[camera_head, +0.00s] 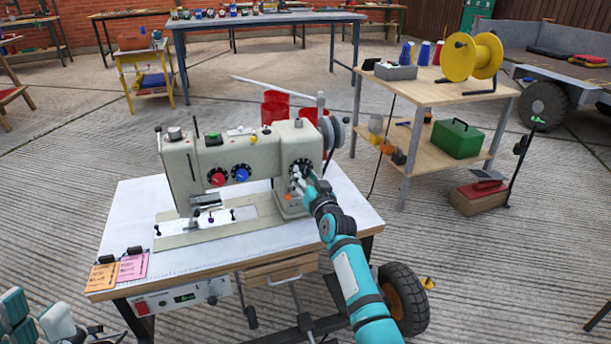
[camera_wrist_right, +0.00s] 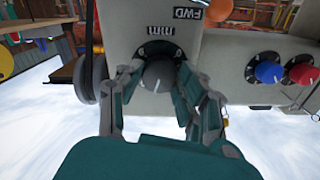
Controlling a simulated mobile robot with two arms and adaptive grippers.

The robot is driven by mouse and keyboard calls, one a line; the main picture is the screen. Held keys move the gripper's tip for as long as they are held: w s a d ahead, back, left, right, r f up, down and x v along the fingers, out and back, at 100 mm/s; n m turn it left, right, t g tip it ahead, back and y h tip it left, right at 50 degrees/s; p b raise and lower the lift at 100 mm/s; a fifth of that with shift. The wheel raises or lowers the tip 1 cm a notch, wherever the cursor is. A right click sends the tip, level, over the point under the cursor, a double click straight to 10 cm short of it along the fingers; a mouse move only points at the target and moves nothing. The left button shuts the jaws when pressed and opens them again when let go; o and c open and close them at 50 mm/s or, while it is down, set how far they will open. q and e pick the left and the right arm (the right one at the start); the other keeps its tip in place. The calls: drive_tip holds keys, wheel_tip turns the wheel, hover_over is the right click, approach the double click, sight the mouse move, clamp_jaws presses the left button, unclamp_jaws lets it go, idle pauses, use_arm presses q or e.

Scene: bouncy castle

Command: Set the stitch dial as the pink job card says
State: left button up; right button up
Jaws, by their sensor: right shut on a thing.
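A cream sewing machine (camera_head: 240,160) stands on a white-topped table. Its stitch dial (camera_wrist_right: 158,75), a dark knob with a white pointer line on a black scale marked "mm", is on the front at the machine's right end. My right gripper (camera_head: 298,180) is at this dial, fingers shut on its knob (camera_wrist_right: 158,95); its fingers hide part of the scale. The pink job card (camera_head: 133,265) lies at the table's front left, beside an orange card (camera_head: 102,276); its writing is too small to read. Parts of my left arm show at the bottom left; its fingers are unclear.
A red dial (camera_head: 218,179) and a blue dial (camera_head: 241,174) sit left of the stitch dial. A "FWD" label (camera_wrist_right: 188,14) is close by. A wooden shelf table (camera_head: 430,95) stands to the right. The white tabletop (camera_head: 190,265) has bare room in front.

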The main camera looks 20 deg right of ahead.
idle(0.3)
drive_tip(key=o, duration=1.1)
drive_tip(key=shift+o, duration=0.2)
drive_tip(key=shift+s, duration=0.15)
drive_tip(key=s, duration=1.1)
drive_tip(key=shift+s+d, duration=0.25)
drive_tip(key=shift+s, duration=0.1)
